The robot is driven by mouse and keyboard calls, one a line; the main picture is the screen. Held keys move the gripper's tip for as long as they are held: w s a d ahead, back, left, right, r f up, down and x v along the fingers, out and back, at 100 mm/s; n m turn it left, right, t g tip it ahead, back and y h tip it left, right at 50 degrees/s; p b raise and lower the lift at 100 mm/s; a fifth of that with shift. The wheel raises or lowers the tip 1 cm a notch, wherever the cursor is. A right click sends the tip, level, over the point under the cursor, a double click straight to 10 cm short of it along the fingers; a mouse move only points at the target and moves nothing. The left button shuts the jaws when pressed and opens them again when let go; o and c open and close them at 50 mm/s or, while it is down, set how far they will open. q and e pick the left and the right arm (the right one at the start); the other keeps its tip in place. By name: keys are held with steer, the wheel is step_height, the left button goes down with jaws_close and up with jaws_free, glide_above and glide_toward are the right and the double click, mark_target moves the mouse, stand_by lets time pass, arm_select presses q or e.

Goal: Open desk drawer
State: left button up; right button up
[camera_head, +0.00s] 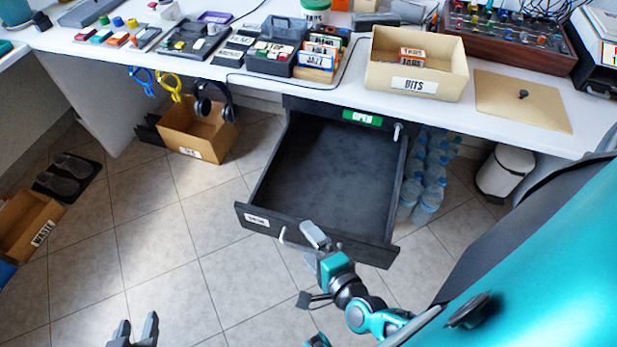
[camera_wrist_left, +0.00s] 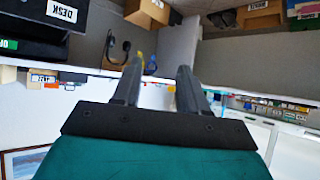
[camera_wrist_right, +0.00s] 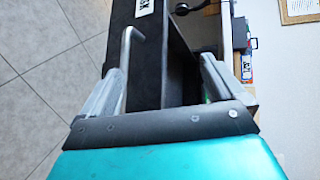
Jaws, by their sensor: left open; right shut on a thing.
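The desk drawer (camera_head: 335,170) is pulled out from under the white desk, with its dark inside bare. Its front panel (camera_head: 350,240) has a white label and a pale bar handle (camera_head: 283,235), which also shows in the right wrist view (camera_wrist_right: 134,50). My right gripper (camera_head: 320,240) straddles the top edge of the front panel, one finger inside the drawer and one outside; in the right wrist view its fingers (camera_wrist_right: 160,85) are on either side of the panel, close to the handle. My left gripper (camera_head: 132,328) is open and empty above the floor, away from the drawer.
The tiled floor at left is mostly clear.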

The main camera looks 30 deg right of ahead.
steer(key=w+r, duration=0.1)
steer(key=r, duration=0.2)
steer(key=w+r+t, duration=0.1)
steer(key=r, duration=0.2)
steer(key=w+d+r+m+t+h+p, duration=0.1)
steer(key=r, duration=0.2)
steer(key=shift+d+r, duration=0.1)
steer(key=shift+r, duration=0.25)
steer(key=c, duration=0.7)
arm_select(q)
step_height(320, 180, up, 6)
steer(key=p, duration=0.4)
steer(key=shift+s+a+r, duration=0.15)
steer(key=shift+a+r, duration=0.1)
arm_select(e)
steer(key=r, duration=0.4)
steer(key=shift+a, duration=0.2)
steer(key=shift+a, duration=0.1)
